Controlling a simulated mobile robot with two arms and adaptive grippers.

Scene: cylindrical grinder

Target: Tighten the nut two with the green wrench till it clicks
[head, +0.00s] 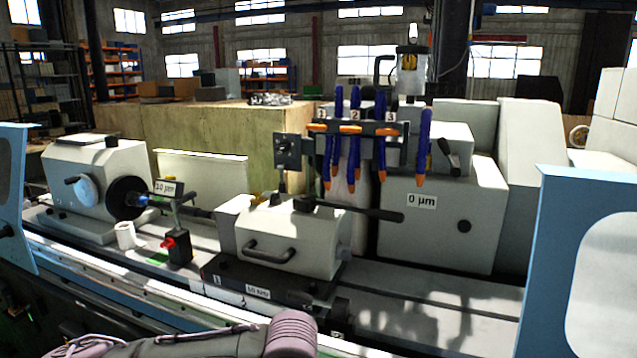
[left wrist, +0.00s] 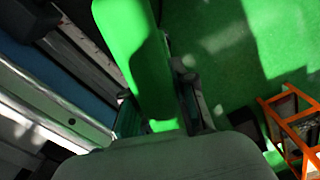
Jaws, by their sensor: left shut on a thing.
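The green wrench (left wrist: 138,50) shows in the left wrist view as a wide green bar that runs out of the top edge, so its far end is hidden. My left gripper (left wrist: 160,112) is shut on it, with a dark finger on each side. In the head view the left gripper and wrench are not seen; only a pinkish-grey arm link of mine is at the bottom. A small tag "2" (head: 336,334) sits by a dark round part (head: 341,314) at the front of the grinder bed; I cannot tell if this is nut two. My right gripper is not in view.
The white tailstock unit (head: 295,240) with a long dark lever (head: 360,209) stands mid-bed. Blue hoses with orange tips (head: 354,150) hang above it. A blue-edged panel (head: 575,260) stands at the right. An orange frame (left wrist: 295,125) stands over green floor (left wrist: 225,50).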

